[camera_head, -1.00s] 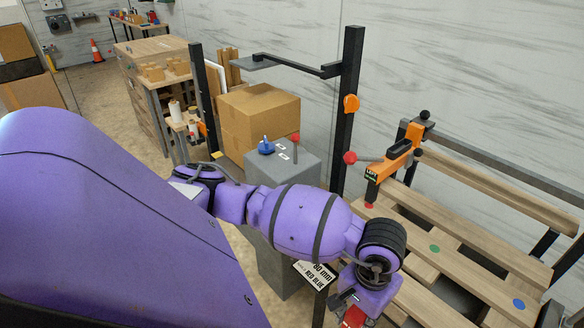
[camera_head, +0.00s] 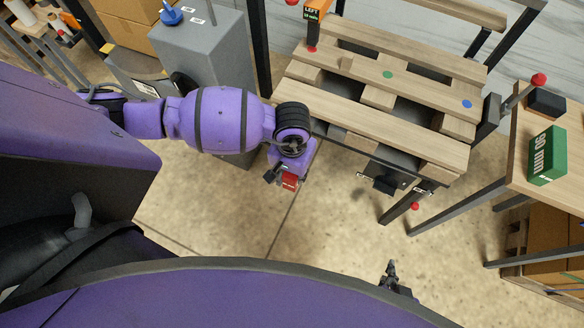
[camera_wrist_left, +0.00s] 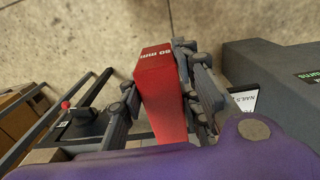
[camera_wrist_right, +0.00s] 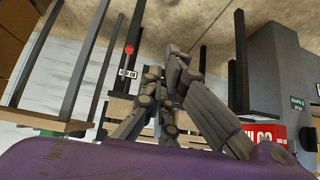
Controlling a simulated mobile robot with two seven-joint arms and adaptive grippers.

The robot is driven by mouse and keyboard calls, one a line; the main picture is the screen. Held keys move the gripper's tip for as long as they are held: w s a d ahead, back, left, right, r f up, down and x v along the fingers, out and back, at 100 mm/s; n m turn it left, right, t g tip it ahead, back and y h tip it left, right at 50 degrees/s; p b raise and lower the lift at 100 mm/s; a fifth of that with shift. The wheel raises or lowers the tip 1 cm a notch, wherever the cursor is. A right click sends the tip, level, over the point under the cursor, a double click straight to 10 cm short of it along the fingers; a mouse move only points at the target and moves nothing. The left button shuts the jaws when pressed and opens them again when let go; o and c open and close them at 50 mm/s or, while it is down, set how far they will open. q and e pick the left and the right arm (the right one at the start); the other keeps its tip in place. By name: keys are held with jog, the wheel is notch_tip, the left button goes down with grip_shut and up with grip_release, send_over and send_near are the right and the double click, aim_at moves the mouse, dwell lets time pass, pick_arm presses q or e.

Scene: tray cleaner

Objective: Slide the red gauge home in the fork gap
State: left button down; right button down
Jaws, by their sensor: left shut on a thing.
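My left gripper (camera_head: 285,177) is shut on the red gauge (camera_head: 289,182), in open space left of the slatted pallet's front corner. The gauge is apart from the pallet. My right gripper (camera_head: 391,270) is low at the right, over the floor, with its fingertips (camera_wrist_right: 165,68) together and empty. The red gauge also shows behind it in the right wrist view (camera_wrist_right: 262,133).
A green block (camera_head: 547,155) marked 90 mm lies on the right table (camera_head: 520,165). A grey cabinet (camera_head: 205,55) stands behind my left arm. The floor before the pallet is clear.

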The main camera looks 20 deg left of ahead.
pick_arm(q)
jog(key=shift+s+d+f, duration=0.1)
jog(key=shift+d+f, duration=0.05)
jog(key=shift+f, duration=0.35)
jog(key=shift+s+d+f, duration=0.1)
jog(key=shift+d+f, duration=0.05)
jog(key=shift+f, duration=0.7)
jog(key=shift+w+d, duration=0.15)
jog(key=shift+w, duration=0.5)
jog(key=shift+w+f+b, duration=0.1)
jog(key=shift+w+b, duration=0.5)
jog(key=shift+w, duration=0.75)
jog(key=shift+w+d+b, duration=0.1)
jog(key=shift+w+b, duration=0.2)
jog(key=shift+w, duration=1.2)
pick_arm(e)
jog(key=shift+s+d+f, duration=0.25)
jog(key=shift+f, duration=0.2)
jog(key=shift+s+d+f, duration=0.2)
jog(key=shift+f, duration=0.25)
jog(key=shift+s+f, duration=0.15)
jog(key=shift+f, duration=0.05)
